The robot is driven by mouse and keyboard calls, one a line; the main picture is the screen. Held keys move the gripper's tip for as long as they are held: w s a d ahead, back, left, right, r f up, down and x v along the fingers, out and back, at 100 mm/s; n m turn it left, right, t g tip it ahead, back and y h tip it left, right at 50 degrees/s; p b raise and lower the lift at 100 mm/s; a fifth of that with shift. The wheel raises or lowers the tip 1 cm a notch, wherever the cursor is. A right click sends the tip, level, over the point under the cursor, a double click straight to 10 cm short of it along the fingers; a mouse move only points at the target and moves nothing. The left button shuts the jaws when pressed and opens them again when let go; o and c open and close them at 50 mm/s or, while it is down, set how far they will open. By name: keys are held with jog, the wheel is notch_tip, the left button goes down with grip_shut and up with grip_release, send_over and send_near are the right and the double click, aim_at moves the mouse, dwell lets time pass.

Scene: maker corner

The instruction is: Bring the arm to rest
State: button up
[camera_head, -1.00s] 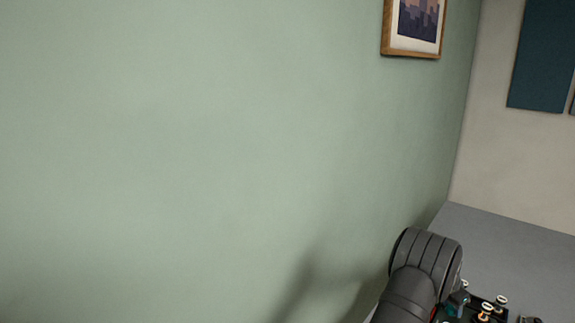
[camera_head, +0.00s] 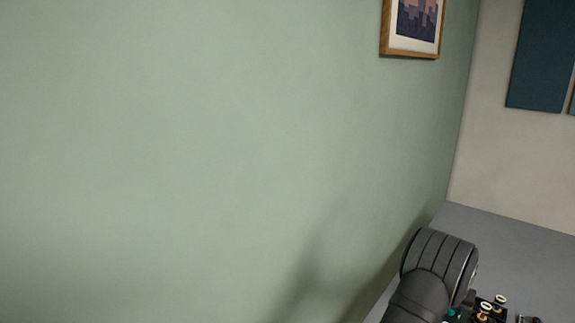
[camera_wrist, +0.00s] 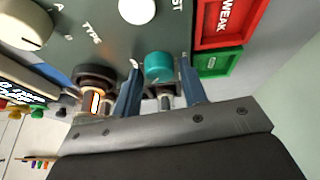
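My gripper (camera_wrist: 160,67) shows in the wrist view with its two blue-grey fingers apart. A teal round knob or cap (camera_wrist: 158,67) lies between the fingertips, with a narrow gap on each side. I cannot tell whether either finger touches it. A dark grey device panel (camera_wrist: 88,35) with printed lettering fills the top of the wrist view. In the head view my arm shows at the bottom right, and the gripper itself is out of sight.
The panel carries a cream knob (camera_wrist: 25,25), a white knob (camera_wrist: 137,10), a red frame (camera_wrist: 225,20), a green frame (camera_wrist: 215,62) and an orange-ringed terminal (camera_wrist: 95,100). A green wall (camera_head: 200,150) and a grey surface (camera_head: 510,235) border my arm. A framed picture (camera_head: 412,52) hangs above.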

jog(key=shift+n, duration=0.7)
dwell(2.4)
